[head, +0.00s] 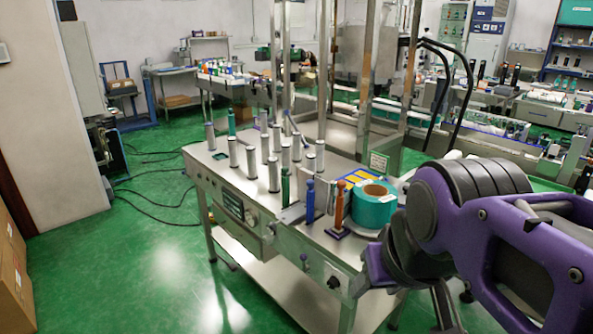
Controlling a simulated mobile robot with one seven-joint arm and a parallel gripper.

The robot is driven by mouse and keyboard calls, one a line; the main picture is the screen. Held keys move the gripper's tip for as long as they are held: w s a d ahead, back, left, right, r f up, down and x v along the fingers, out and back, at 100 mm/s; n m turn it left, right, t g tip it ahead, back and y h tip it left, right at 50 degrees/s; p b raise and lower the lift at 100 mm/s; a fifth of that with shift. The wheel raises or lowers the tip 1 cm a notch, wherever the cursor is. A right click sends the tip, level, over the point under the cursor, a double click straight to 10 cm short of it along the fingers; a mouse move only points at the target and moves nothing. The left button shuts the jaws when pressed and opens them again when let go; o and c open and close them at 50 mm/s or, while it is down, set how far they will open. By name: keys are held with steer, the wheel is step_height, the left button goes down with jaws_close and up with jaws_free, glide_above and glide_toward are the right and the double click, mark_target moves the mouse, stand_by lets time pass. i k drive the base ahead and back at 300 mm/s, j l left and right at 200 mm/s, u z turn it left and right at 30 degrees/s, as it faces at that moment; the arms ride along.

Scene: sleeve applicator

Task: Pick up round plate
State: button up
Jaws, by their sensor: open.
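A pale, flat surface with a rounded edge (402,186) shows around a teal roll (373,205) at the right end of the steel machine. It may be the round plate, but the roll and my arm cover most of it. My purple and dark grey arm reaches in from the right. My gripper (372,272) points down and away from the camera, at the machine's front right edge, below and beside the roll. It is open, and nothing shows between its fingers, though they are largely hidden.
The steel machine (235,178) carries several upright grey cylinders. A blue-topped post (310,200) and an orange-brown post (339,205) stand just left of the roll. Steel uprights rise behind. Green floor is free at left; cardboard boxes (12,265) stand at the left edge.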

mark_target(406, 192)
steer(key=i+l+u, duration=0.1)
steer(key=u, duration=0.25)
steer(key=l+u, duration=0.35)
steer(key=i+l, duration=0.1)
steer(key=l, duration=0.45)
steer(key=i+l, duration=0.1)
steer(key=l, duration=0.95)
steer(key=i+l, duration=0.15)
steer(key=l, duration=0.4)
steer(key=i+l, duration=0.1)
steer(key=l, duration=0.45)
steer(key=i+l, duration=0.1)
steer(key=l, duration=0.45)
steer(key=k, duration=0.45)
steer(key=i+u, duration=0.15)
steer(key=i+l+z, duration=0.15)
steer(key=i+l, duration=0.25)
